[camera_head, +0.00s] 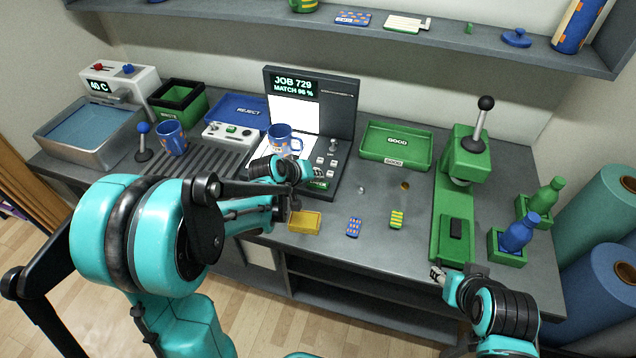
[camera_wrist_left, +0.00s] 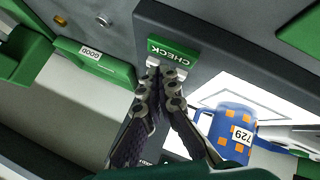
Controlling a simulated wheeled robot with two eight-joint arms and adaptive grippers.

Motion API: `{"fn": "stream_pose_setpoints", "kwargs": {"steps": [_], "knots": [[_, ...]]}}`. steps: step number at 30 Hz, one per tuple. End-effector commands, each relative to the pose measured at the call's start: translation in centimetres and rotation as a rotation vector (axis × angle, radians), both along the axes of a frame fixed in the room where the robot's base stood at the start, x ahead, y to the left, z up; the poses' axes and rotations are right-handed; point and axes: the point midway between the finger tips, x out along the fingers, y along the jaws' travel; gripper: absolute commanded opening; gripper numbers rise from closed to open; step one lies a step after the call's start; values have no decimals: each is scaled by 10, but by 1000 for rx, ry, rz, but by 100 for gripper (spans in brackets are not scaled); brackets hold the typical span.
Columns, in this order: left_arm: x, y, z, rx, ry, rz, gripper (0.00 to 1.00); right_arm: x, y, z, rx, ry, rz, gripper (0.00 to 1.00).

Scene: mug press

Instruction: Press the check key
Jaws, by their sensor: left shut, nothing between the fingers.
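The green check key (camera_head: 319,184) is at the lower front of the dark press station (camera_head: 345,160), partly behind my gripper in the head view. In the left wrist view the check key (camera_wrist_left: 173,50) shows its label upside down. My left gripper (camera_head: 318,174) is shut and empty. In the wrist view its fingertips (camera_wrist_left: 167,73) are at the key's near edge; I cannot tell whether they touch it. A blue mug with orange squares (camera_head: 285,141) stands on the station beside the gripper; it also shows in the wrist view (camera_wrist_left: 232,128). My right gripper (camera_head: 437,273) is low at the table's front edge.
The station screen (camera_head: 296,86) reads JOB 729, MATCH 96 %. A green GOOD tray (camera_head: 397,160) and a green lever press (camera_head: 455,215) are at right. A blue REJECT tray (camera_head: 240,109) and another mug (camera_head: 172,138) are at left. Small swatches (camera_head: 355,227) lie in front.

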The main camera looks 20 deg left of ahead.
Motion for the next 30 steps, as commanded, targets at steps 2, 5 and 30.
{"fn": "stream_pose_setpoints", "kwargs": {"steps": [2, 5, 30], "knots": [[0, 0, 6, 0, 0, 0, 0, 0, 0, 5, 0, 0, 0, 40], [0, 0, 15, 0, 0, 0, 0, 0, 0, 12, 0, 0, 0, 40], [0, 0, 49, 0, 0, 0, 0, 0, 0, 38, 0, 0, 0, 40]]}}
